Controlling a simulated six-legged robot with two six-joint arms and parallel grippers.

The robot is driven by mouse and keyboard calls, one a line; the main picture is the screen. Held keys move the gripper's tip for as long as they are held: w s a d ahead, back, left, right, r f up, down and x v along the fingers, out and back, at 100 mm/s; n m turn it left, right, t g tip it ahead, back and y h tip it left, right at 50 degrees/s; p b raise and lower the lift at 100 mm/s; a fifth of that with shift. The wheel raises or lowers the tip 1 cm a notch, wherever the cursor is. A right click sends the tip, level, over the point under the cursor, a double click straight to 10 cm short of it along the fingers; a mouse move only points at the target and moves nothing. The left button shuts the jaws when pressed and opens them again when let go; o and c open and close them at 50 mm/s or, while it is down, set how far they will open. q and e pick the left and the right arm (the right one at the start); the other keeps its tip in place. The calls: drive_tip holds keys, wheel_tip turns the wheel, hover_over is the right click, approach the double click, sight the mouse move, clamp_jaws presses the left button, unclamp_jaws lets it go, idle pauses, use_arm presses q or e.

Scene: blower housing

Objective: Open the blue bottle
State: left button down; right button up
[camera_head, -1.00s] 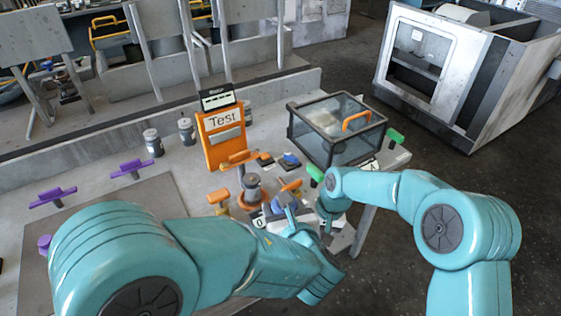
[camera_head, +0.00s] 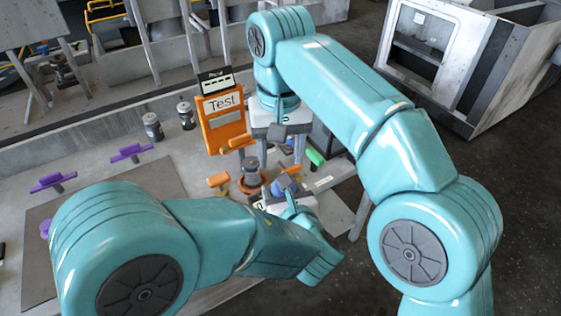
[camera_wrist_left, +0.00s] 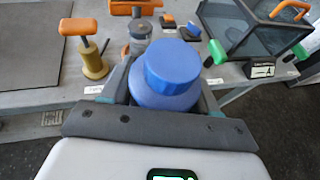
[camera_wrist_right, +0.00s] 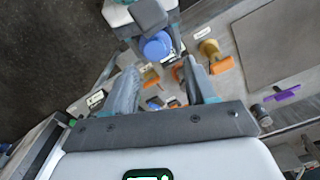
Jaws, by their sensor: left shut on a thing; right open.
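The blue bottle (camera_wrist_left: 168,92) fills the middle of the left wrist view, with its round blue cap (camera_wrist_left: 172,65) on top. My left gripper (camera_head: 283,188) is shut on the bottle, one finger on each side. The right wrist view also shows the bottle (camera_wrist_right: 155,47) between the left gripper's fingers. In the head view the bottle is mostly hidden by that gripper. My right gripper (camera_wrist_right: 163,88) is open with nothing between its fingers. In the head view the right gripper (camera_head: 285,138) is above and behind the bottle, pointing down, apart from it.
An orange Test panel (camera_head: 224,118) stands at the back. A grey metal part (camera_head: 251,170) sits in an orange ring. A glass box (camera_wrist_left: 262,28) stands right. Purple-handled clamps (camera_head: 131,152) and two grey canisters (camera_head: 152,126) are left.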

wheel_tip(320, 180, down, 7)
drive_tip(key=shift+r, duration=0.2)
clamp_jaws()
drive_tip(key=shift+s+a+n, duration=0.15)
drive_tip(key=shift+n, duration=0.75)
drive_tip(key=n, duration=0.4)
drive_tip(key=shift+n, duration=0.4)
drive_tip(key=shift+o, duration=0.3)
unclamp_jaws()
drive_tip(key=shift+s, duration=0.1)
